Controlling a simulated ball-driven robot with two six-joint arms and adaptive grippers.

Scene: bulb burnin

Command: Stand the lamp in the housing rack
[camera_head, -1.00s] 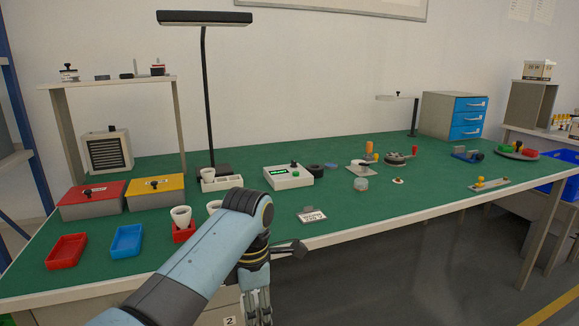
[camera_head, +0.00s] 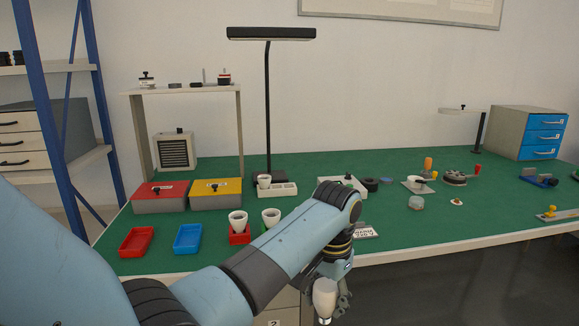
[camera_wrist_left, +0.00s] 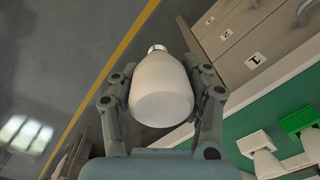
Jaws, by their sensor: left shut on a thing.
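The lamp, a white bulb with a metal cap, is in my left gripper (camera_head: 334,300) in front of the bench's front edge. The lamp (camera_head: 325,297) hangs below bench height in the head view. In the left wrist view the lamp (camera_wrist_left: 161,90) sits between both fingers of my left gripper (camera_wrist_left: 163,100), its cap pointing away from the camera. A white rack (camera_head: 283,190) stands by the desk lamp's foot with one white cup in it; I cannot tell for sure that it is the housing rack. My right gripper is not in view.
White cups stand in a red holder (camera_head: 240,238) and a green holder (camera_head: 271,213) near my arm. A red tray (camera_head: 137,241) and a blue tray (camera_head: 187,238) lie at the left front. A tall desk lamp (camera_head: 268,110) rises behind the rack. Drawers (camera_wrist_left: 255,60) are below the bench.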

